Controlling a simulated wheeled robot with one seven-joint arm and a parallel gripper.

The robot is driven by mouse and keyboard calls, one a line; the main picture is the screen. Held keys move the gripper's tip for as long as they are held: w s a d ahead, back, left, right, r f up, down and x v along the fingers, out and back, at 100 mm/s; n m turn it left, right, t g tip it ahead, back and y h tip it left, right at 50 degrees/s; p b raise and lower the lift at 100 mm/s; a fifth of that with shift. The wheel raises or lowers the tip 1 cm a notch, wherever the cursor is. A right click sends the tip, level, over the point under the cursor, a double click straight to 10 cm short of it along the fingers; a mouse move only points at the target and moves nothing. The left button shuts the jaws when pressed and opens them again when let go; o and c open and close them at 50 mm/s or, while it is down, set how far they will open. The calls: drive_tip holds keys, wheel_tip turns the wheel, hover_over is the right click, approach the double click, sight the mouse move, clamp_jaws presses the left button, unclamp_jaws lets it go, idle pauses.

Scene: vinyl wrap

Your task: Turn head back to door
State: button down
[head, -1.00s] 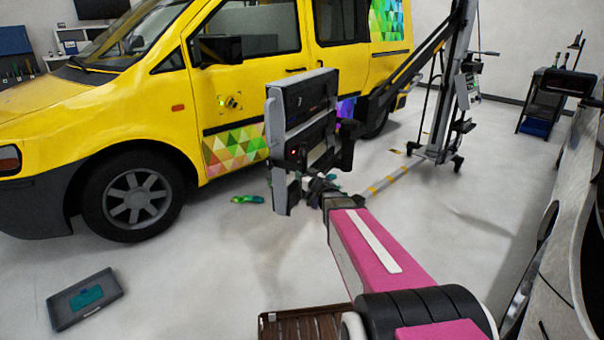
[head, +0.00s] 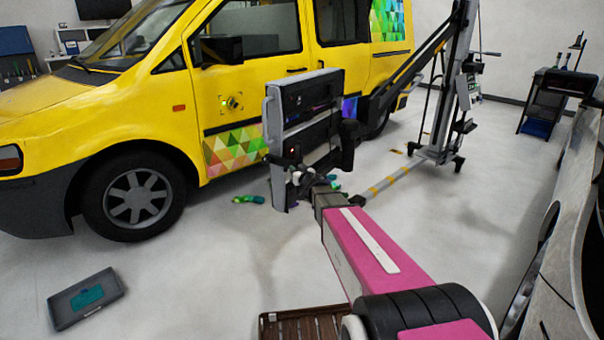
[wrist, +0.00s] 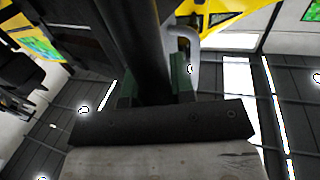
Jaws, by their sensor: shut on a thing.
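The head (head: 305,100) is a grey and black boxy unit on a dark arm from a wheeled column (head: 462,80). It stands upright in front of the yellow van's door (head: 255,80), and its panel is turned partly away from the door. My gripper (head: 302,177) is at the lower part of the head, and its fingertips are hard to make out there. In the wrist view, a dark bar (wrist: 150,45) passes between the greenish fingers of my gripper (wrist: 155,85), which is shut on it.
A colourful triangle wrap (head: 235,150) is on the van's lower door. Green items (head: 250,199) lie on the floor below. A grey case (head: 87,298) is on the floor at lower left. A dark cart (head: 550,100) stands at the right. Floor between is mostly clear.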

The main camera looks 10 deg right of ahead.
sight(279, 159)
drive_tip(key=x, duration=0.4)
drive_tip(key=a+x, duration=0.1)
drive_tip(key=x, duration=0.2)
drive_tip(key=a+x, duration=0.1)
drive_tip(key=x, duration=0.3)
drive_tip(key=shift+a, duration=0.15)
drive_tip(key=c, duration=1)
unclamp_jaws()
drive_tip(key=shift+d, duration=0.25)
drive_tip(key=shift+s, duration=0.1)
drive_tip(key=shift+a, duration=0.1)
